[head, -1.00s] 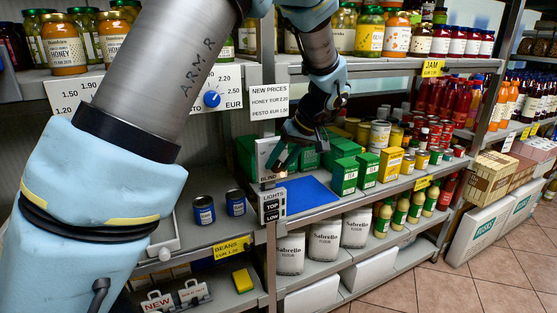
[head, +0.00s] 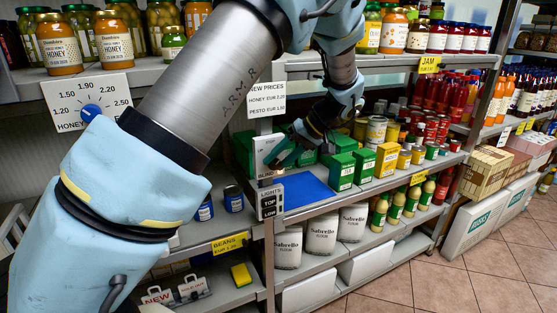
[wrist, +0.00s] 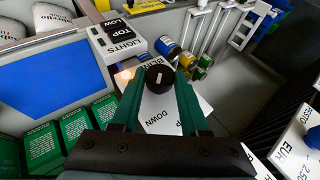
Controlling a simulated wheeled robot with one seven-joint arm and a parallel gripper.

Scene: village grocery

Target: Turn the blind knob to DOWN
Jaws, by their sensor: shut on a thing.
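The blind knob (wrist: 158,78) is small, round and black with a short white pointer line. It stands out from a white plate (wrist: 172,112) in the wrist view. The plate carries the word DOWN, and part of another label is hidden behind my gripper. My gripper (wrist: 158,82) has its two green fingers on either side of the knob, shut on it. In the head view my gripper (head: 287,150) is at the white BLIND plate (head: 266,148) on the shelf post. The knob itself is hidden there. I cannot tell which label its line points to.
The LIGHTS switches (head: 270,202), marked TOP and LOW, sit just below the plate. Green boxes (head: 341,172) and a blue mat (head: 303,190) lie on the shelf to the right. A blue price knob (head: 90,112) is at the left. Jars fill the upper shelf.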

